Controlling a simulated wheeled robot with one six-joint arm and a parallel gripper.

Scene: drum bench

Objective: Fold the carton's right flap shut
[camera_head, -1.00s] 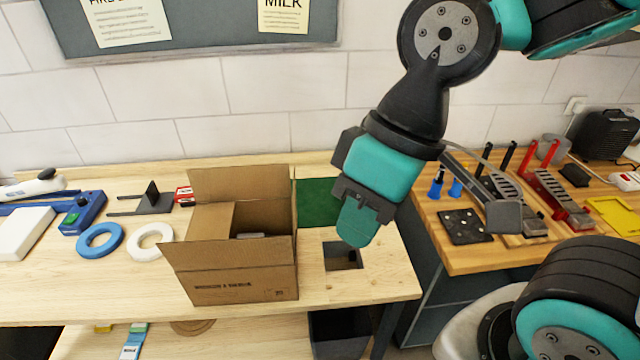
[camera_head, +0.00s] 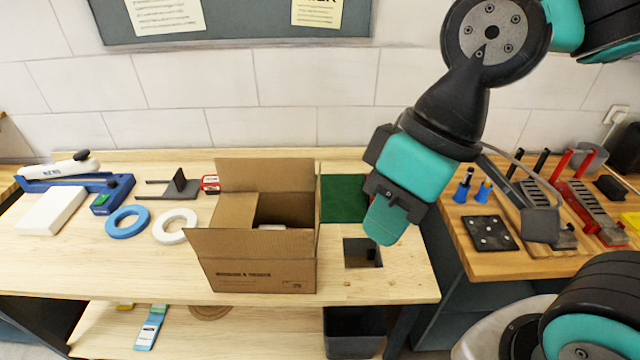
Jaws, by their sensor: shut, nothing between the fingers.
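The brown cardboard carton (camera_head: 258,272) stands upright on the wooden bench, with part of its inside visible. Its back flap (camera_head: 264,175) stands up. Its front flap (camera_head: 250,243) slopes toward me, and its left flap (camera_head: 232,211) lies inward over the opening. The right flap (camera_head: 318,205) seems to stand nearly edge-on as a thin strip along the right side; its exact angle is hard to tell. My gripper (camera_head: 384,226) is shut and empty. It points down to the right of the carton, apart from it, above the bench near a square opening.
The square opening (camera_head: 362,253) is in the bench top, with a dark bin (camera_head: 355,335) below. A green mat (camera_head: 343,197) lies behind the carton's right side. White (camera_head: 175,226) and blue (camera_head: 128,222) rings lie left. A tool bench (camera_head: 490,236) stands right.

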